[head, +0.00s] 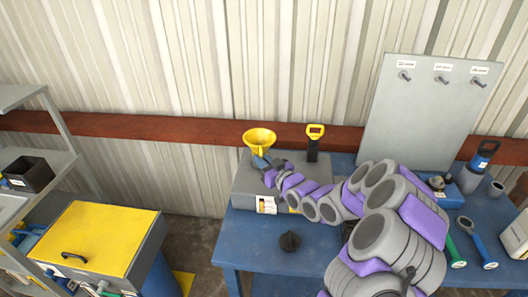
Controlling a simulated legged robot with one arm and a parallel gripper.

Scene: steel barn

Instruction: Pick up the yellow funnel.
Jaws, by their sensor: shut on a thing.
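The yellow funnel (259,138) is upright, wide mouth up, over the left part of a grey box (245,187) on the blue table. My gripper (262,162) is at the funnel's lower part, at the end of my grey and purple arm, and is shut on it. The fingers and the funnel's spout are small and partly hidden here. I cannot tell whether the funnel touches the box top or is raised above it.
A yellow-handled tool (314,140) stands behind the arm. A grey panel (425,115) stands at the back right. A yellow-lidded cabinet (105,236) is at left.

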